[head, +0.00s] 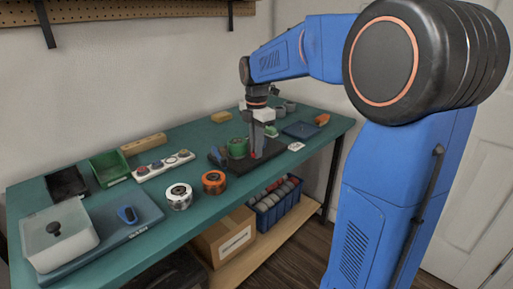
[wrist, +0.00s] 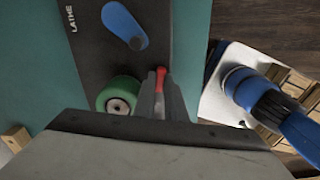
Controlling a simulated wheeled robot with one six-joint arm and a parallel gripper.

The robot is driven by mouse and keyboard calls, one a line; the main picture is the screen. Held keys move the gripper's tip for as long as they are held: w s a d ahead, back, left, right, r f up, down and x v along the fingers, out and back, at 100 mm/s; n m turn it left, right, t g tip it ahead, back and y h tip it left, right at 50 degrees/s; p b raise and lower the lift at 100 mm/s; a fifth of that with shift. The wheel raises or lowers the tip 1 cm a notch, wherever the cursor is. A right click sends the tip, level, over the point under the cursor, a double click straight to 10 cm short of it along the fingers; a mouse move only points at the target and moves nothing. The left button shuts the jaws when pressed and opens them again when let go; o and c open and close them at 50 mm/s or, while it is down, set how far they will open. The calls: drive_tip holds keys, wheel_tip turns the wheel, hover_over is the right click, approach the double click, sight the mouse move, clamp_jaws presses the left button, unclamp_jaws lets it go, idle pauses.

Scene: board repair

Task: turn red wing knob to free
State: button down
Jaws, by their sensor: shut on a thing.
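The red wing knob (wrist: 161,74) shows as a thin red piece between my gripper's fingers in the wrist view. Its lower part is hidden by the fingers. My gripper (wrist: 161,98) is shut on it, pointing down. In the head view my gripper (head: 257,152) stands over the dark panel (head: 239,164), and a sliver of the red knob (head: 253,155) shows beside the fingers. The panel (wrist: 88,50) is marked LATHE in the wrist view. The knob's turn angle cannot be read clearly.
On the panel, a green round knob (wrist: 118,96) sits close left of the fingers, and a blue lever (wrist: 122,22) lies farther off. On the green bench, orange (head: 214,182) and white (head: 179,197) spools stand left of the panel. A blue tray (head: 301,130) is to the right.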

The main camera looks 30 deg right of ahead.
drive_tip(key=shift+n, duration=0.9)
drive_tip(key=c, duration=1.8)
unclamp_jaws()
